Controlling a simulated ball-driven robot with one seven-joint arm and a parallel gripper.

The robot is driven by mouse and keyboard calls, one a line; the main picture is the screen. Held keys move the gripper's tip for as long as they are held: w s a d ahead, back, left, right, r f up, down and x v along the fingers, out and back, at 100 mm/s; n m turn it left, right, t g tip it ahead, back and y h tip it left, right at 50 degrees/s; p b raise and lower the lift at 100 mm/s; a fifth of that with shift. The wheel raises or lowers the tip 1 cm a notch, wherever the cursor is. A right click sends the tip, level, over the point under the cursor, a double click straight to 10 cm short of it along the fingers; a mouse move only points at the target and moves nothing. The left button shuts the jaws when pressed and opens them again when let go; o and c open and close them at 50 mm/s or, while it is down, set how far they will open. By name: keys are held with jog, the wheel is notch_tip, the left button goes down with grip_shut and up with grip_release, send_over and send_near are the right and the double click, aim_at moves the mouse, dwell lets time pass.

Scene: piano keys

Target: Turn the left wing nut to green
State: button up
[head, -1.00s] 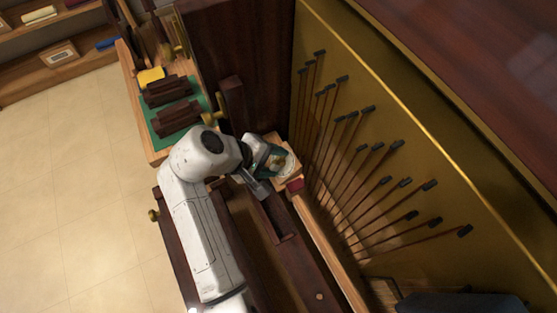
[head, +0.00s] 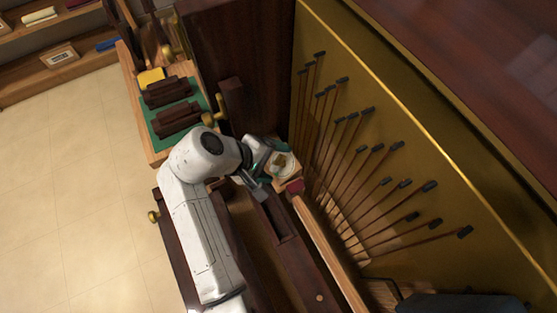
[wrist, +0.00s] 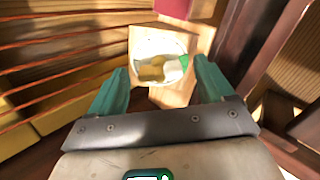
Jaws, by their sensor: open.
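A brass wing nut (wrist: 152,71) sits on a round pale dial (wrist: 146,47) in the wrist view. The dial has a green patch (wrist: 184,62) at its right side, and the wing nut points roughly across the picture. My gripper (wrist: 160,66) is open, with one teal finger on each side of the dial's lower part. I cannot tell whether either finger touches the wing nut. In the head view the dial (head: 284,166) shows beside my gripper (head: 268,155), which partly hides it. Which wing nut is the left one is unclear.
The dial is on a light wooden block, with a red felt piece (head: 295,187) close by. Thin rods with dark tips (head: 385,181) stand along a gold panel (head: 430,130) to the right. A dark post (head: 231,100) and a brass fitting (head: 216,111) are at the left.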

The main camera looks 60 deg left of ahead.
jog(key=p+v, duration=0.9)
jog(key=v, duration=0.2)
jog(key=shift+p, duration=0.3)
dwell(0.8)
jog(key=shift+c, duration=0.5)
